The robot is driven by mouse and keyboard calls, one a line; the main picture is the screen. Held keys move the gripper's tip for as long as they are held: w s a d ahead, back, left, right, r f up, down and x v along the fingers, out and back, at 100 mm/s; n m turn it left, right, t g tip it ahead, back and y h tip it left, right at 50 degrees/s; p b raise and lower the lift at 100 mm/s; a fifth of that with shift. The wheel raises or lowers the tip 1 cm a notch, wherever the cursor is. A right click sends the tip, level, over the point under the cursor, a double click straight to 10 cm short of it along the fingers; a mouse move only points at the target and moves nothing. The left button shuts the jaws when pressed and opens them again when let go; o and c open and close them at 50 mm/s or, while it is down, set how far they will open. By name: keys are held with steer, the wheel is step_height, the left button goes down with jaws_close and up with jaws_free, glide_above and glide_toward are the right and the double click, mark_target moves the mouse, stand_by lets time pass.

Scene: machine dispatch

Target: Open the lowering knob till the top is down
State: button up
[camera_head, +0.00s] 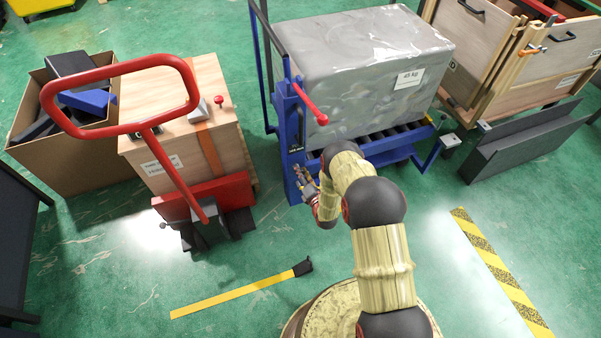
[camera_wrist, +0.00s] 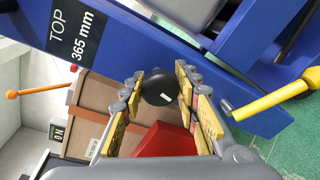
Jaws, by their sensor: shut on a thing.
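The blue lift table (camera_head: 289,125) stands in the middle of the head view, with a roller top (camera_head: 400,138) carrying a grey wrapped block (camera_head: 360,55) labelled 45 kg. My gripper (camera_head: 307,184) is low beside its near left post. In the wrist view, a round black knob (camera_wrist: 158,88) sits in front of the blue post (camera_wrist: 150,45), which has a "TOP 365 mm" label (camera_wrist: 76,35). The fingers of my gripper (camera_wrist: 160,76) are on both sides of the knob, shut on it. In the head view the knob is hidden.
A red-handled pallet truck (camera_head: 180,180) and a wooden crate (camera_head: 150,150) stand left of the lift. A red lever (camera_head: 310,104) sticks out from the lift's post. A yellow lever (camera_wrist: 270,98) shows close to my gripper. Green floor in front is mostly clear.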

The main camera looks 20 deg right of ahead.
steer(key=shift+s+f+n, duration=0.1)
steer(key=shift+f+n, duration=0.05)
steer(key=shift+n, duration=0.85)
steer(key=shift+h, duration=0.3)
steer(key=o, duration=0.9)
steer(key=shift+c, duration=0.2)
steer(key=o, duration=0.3)
steer(key=s+r, duration=0.2)
steer(key=s, duration=0.9)
steer(key=shift+s+d, duration=0.25)
steer(key=shift+s, duration=0.15)
steer(key=shift+f, duration=0.1)
